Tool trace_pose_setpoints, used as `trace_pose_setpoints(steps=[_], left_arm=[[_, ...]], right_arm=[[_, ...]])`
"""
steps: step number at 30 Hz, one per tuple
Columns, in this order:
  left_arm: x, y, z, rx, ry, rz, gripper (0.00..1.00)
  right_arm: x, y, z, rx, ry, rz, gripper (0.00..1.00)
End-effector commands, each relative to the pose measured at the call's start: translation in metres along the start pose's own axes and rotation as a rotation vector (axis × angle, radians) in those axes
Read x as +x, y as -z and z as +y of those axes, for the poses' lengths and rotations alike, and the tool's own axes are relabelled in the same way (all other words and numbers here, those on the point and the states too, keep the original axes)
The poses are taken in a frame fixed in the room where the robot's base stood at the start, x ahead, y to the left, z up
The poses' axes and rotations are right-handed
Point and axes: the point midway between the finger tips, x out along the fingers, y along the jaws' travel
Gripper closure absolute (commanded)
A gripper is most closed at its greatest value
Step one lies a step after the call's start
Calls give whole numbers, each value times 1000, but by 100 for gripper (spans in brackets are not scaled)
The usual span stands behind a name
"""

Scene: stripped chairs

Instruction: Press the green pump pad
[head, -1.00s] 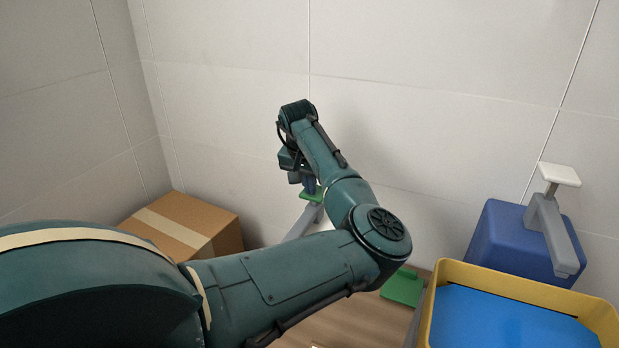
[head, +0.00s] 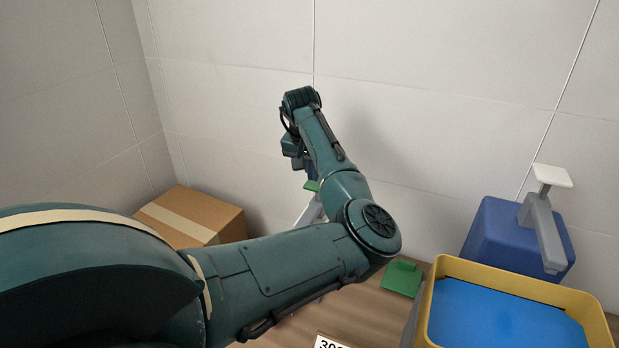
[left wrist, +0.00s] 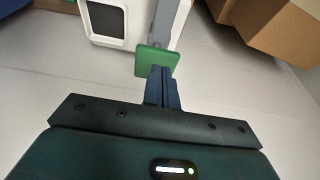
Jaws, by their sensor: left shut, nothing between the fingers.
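The green pump pad (head: 312,186) sits on top of a grey arm behind my left arm in the head view. In the left wrist view the green pad (left wrist: 150,60) is a flat square just beyond my fingertips. My left gripper (head: 309,172) is shut and empty, its fingers pointing down at the pad from above. In the left wrist view the closed dark blue fingertips (left wrist: 160,70) overlap the pad's edge; I cannot tell whether they touch it. My forearm hides most of the pump's lower part. My right gripper is not in view.
A white pad (head: 553,176) on a grey arm stands at a blue container (head: 490,235) on the right. A yellow-rimmed tray (head: 437,290) with a blue inside is in front. A green piece (head: 402,280) lies on the wooden top. A cardboard box (head: 190,215) stands left.

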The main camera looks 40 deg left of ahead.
Motion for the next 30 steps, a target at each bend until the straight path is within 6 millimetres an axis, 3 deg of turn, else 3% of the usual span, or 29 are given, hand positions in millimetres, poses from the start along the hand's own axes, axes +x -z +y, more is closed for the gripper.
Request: trace_pose_setpoints(steps=[6,12,30], left_arm=[[-46,-1,-1,-1,2,5,100],[-74,-1,-1,-2,1,4,100],[-81,-1,-1,-1,1,3,100]], right_arm=[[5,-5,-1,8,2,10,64],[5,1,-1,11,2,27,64],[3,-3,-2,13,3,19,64]])
